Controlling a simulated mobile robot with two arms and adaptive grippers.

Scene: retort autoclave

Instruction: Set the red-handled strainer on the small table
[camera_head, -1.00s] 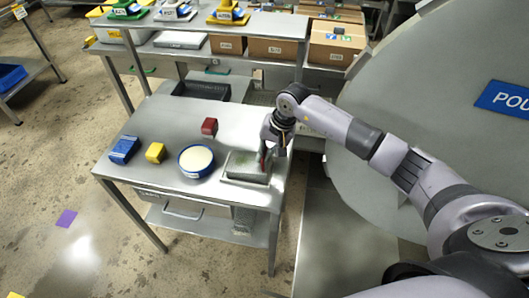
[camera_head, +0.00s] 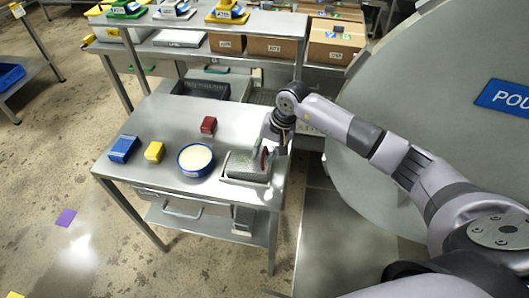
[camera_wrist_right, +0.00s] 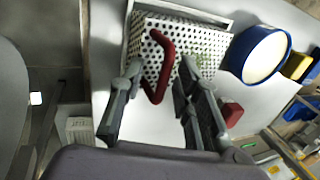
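The strainer is a pale perforated basket with a red handle. It sits in a shallow rectangular tray (camera_head: 232,178) on the small metal table (camera_head: 130,186), near its right front corner. The basket (camera_wrist_right: 205,45) and the red handle (camera_wrist_right: 168,62) show clearly in the right wrist view. My right gripper (camera_wrist_right: 160,70) is open, with one finger on each side of the handle and gaps to it. In the head view the right gripper (camera_head: 275,147) is just above the strainer's right side. My left gripper is not in view.
A blue round container (camera_head: 196,160) with pale contents, a red block (camera_head: 208,125), a yellow block (camera_head: 154,152) and a blue block (camera_head: 124,149) stand on the table. A shelf with cardboard boxes (camera_head: 336,42) is behind. A large round grey door (camera_head: 420,90) is at right.

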